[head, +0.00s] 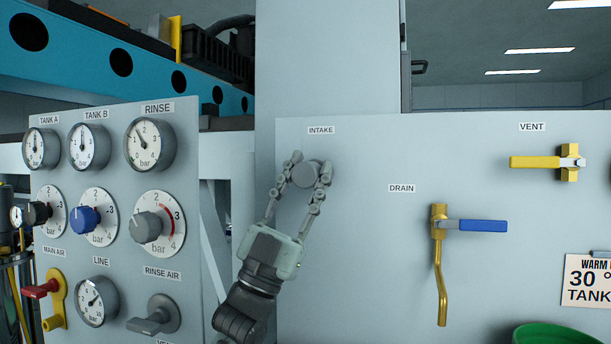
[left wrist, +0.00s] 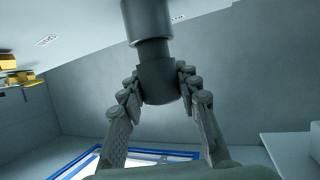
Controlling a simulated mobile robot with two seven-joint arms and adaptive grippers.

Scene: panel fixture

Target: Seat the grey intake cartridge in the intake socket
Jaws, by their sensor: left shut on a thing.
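The grey cartridge (head: 306,175) is a round grey piece in the head view, just under the INTAKE label (head: 321,130). My left gripper (head: 311,163) is shut on it, one finger on each side. In the left wrist view the held dark grey end (left wrist: 160,84) sits between the fingertips, with a narrower neck and a wider cylinder beyond it. I cannot tell whether that wider cylinder is the cartridge's own body or the socket. The intake socket is not clearly visible, and I cannot tell how deep the cartridge sits. My right gripper is not in view.
The grey panel (head: 370,270) carries a yellow vent valve (head: 540,162) and a drain valve with a blue handle (head: 483,226), right of my gripper. A gauge panel (head: 115,195) with knobs stands at left. A green container (head: 558,334) shows at lower right.

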